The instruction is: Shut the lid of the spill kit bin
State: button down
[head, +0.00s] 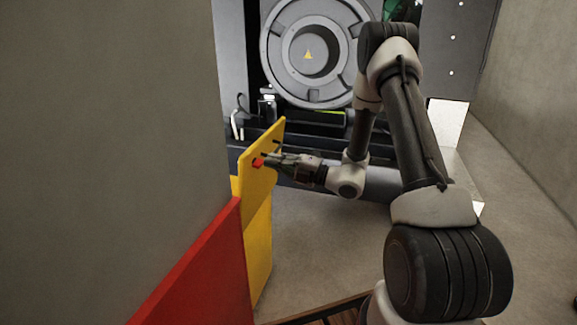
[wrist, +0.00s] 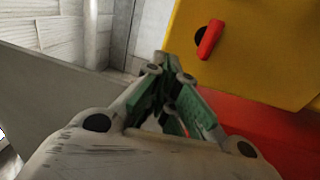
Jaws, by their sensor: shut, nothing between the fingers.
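A yellow panel (head: 258,180) stands upright at left of centre in the head view, with more yellow below it (head: 259,250). I take this to be the spill kit bin; I cannot tell lid from body for sure. A small red knob (head: 257,162) sits on its face. In the wrist view the yellow face (wrist: 265,45) shows at upper right with a red handle (wrist: 210,40) on a dark round base. My gripper (head: 270,157) is shut and empty, its tips close to the yellow panel beside the red knob. Its fingers point forward in the wrist view (wrist: 167,70). Contact is unclear.
A red panel (head: 205,275) stands nearer at lower left, beside a grey wall (head: 100,130) that hides much of the left. A large round grey machine (head: 310,50) stands behind. Concrete floor (head: 320,240) is clear below my arm. A wall (head: 530,130) rises at right.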

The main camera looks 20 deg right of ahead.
aim_at(249, 154)
jog(key=x, duration=0.5)
jog(key=shift+w+a, duration=0.2)
jog(key=shift+a, duration=0.1)
